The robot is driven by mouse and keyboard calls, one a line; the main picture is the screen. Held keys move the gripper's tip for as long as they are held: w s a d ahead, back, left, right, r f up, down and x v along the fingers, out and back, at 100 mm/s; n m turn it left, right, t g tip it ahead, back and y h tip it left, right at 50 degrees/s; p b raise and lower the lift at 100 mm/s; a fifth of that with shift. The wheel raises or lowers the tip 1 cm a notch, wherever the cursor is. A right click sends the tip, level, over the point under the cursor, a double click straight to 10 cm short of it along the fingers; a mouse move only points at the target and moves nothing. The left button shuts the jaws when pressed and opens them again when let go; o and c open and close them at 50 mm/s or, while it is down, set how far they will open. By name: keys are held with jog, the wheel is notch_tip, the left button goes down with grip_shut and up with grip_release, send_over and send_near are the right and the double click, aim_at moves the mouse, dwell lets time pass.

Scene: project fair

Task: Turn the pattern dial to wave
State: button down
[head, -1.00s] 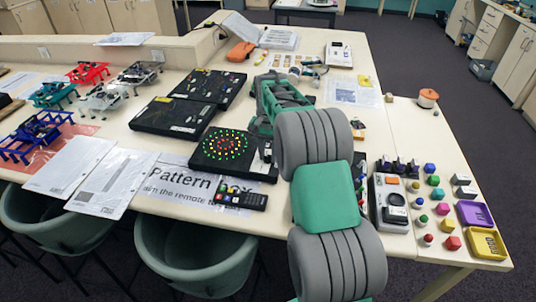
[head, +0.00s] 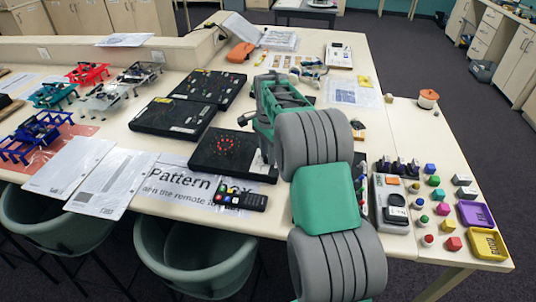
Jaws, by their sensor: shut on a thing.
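The black pattern box (head: 218,168) lies on the table behind the "Pattern box" sign. A small ring of red lights (head: 226,142) glows on its top; the other lights are dark. My gripper (head: 268,156) points down at the right side of the box, shut on the pattern dial. The dial itself is hidden behind my gripper and arm, so its pointer and labels cannot be read.
A black remote (head: 240,197) lies on the paper sign (head: 180,182) in front of the box. Other black boards (head: 172,118) lie behind and left. A grey device (head: 392,203) and several coloured blocks stand right of my arm.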

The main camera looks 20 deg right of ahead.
dwell(0.4)
jog(key=c, duration=1.1)
grip_release()
notch_tip(320, 180, up, 8)
jog(key=shift+f+b, duration=0.1)
jog(key=shift+b, duration=0.45)
jog(key=shift+a, duration=0.1)
jog(key=s+a+r+n+t, duration=0.1)
jog(key=s+a+r+n, duration=0.1)
jog(key=s+a+n, duration=0.35)
jog(key=s+a+r+n+t, duration=0.1)
jog(key=s+a+r+n, duration=0.2)
jog(key=s, duration=0.6)
jog(key=s+a+f+n, duration=0.1)
jog(key=s+f+n, duration=0.1)
jog(key=s, duration=0.1)
jog(key=s+a+f+n+t, duration=0.1)
jog(key=s+f+n, duration=0.1)
jog(key=s, duration=0.2)
jog(key=s+a+f+n, duration=0.2)
jog(key=s+n, duration=0.1)
jog(key=s, duration=0.1)
jog(key=shift+s+f+t, duration=0.1)
jog(key=shift+s+t, duration=0.05)
jog(key=shift+t, duration=0.25)
